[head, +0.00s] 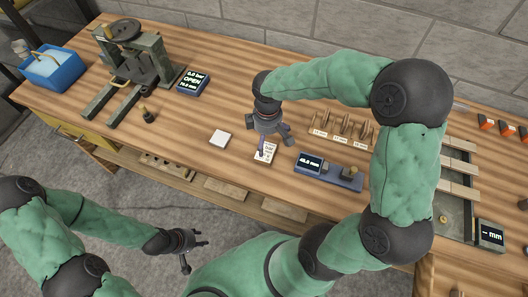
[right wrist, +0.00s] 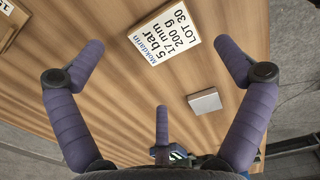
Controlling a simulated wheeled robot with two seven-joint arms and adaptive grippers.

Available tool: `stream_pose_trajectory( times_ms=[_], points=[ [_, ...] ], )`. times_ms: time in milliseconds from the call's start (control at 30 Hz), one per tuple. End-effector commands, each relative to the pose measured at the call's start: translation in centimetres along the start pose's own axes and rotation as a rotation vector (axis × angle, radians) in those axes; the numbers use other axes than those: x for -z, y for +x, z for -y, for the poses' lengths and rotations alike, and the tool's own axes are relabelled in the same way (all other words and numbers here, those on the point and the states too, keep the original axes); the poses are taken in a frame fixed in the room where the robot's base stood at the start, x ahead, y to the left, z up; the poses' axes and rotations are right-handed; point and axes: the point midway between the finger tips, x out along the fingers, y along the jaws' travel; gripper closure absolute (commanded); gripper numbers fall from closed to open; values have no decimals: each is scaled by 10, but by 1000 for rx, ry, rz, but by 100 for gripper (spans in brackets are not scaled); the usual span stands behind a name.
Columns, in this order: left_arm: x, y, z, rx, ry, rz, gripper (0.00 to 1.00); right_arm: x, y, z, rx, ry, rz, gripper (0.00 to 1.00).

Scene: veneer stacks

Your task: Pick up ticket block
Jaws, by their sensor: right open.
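The ticket block (head: 265,154) is a white block with black print, lying on the wooden bench near its front edge. In the right wrist view the ticket block (right wrist: 165,38) shows its text, including "5 bar", "17 mm", "200 g" and "LOT 30". My right gripper (head: 275,143) is above it and partly covers it in the head view. In the right wrist view its purple fingers (right wrist: 160,62) are spread wide with nothing between them, and the block lies beyond the fingertips. My left gripper (head: 191,252) is open and empty, low in front of the bench.
A plain whitish block (head: 220,138) lies left of the ticket block. A blue gauge (head: 330,171) reading in mm is to the right. Several small pieces stand on a labelled rack (head: 340,131) behind. A press (head: 135,65) and a blue bin (head: 52,69) are at the left.

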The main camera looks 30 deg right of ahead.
Motion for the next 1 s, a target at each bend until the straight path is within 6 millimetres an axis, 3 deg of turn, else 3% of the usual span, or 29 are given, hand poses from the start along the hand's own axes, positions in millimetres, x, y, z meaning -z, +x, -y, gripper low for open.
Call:
stream_pose_trajectory(
  times_ms=[67,267,600,867,1000],
  points=[
    [1,5,2,0,0,-1,60,0,12,0,2,0,1,0],
    [1,8,3,0,0,-1,60,0,23,1,0,1,-1,0],
    [2,26,9,0,0,-2,60,-2,67,7,2,1,0,0],
    [2,25,9,0,0,-2,60,-1,68,6,0,1,-2,0],
    [2,25,9,0,0,-2,60,-1,68,6,0,1,-2,40]
  ],
)
